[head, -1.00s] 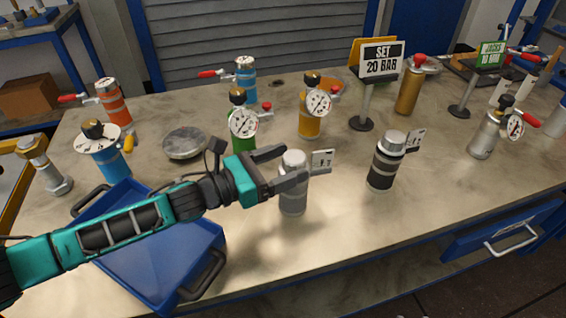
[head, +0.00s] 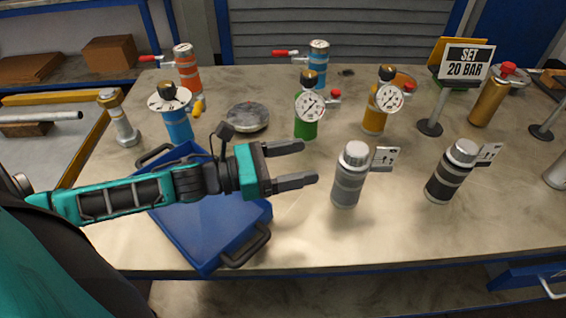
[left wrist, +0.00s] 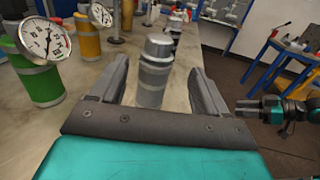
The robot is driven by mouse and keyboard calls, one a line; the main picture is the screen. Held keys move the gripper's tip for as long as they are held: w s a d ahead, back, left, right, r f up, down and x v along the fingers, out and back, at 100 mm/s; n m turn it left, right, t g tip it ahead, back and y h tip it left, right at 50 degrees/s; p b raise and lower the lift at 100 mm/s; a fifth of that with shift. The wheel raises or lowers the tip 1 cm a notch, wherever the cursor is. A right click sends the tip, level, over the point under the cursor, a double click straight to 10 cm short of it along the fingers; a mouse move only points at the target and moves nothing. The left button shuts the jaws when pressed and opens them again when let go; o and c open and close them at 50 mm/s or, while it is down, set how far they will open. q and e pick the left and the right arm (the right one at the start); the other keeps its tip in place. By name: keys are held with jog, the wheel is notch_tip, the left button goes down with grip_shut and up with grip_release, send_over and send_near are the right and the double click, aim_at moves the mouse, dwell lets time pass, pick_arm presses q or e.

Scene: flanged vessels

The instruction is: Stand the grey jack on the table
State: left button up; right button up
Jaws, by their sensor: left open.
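The grey jack (head: 346,187) stands upright on the table (head: 300,235), with a small white tag at its upper right. My left gripper (head: 309,162) is open and empty, left of the jack, with its fingertips pointing at it and a small gap between. In the left wrist view, the grey jack (left wrist: 152,85) shows between the open fingers of the left gripper (left wrist: 158,66). My right gripper (left wrist: 247,104) shows at the right of the left wrist view, away from the jack; its jaws are too small to read.
A black jack (head: 446,184) stands right of the grey one. A blue tray (head: 193,238) lies under my left arm. Green (head: 305,128) and yellow (head: 374,119) vessels with gauges stand behind, near a "SET 20 BAR" sign (head: 465,62). The table in front of the grey jack is clear.

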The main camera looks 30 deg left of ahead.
pick_arm(q)
jog(key=shift+v, duration=1.25)
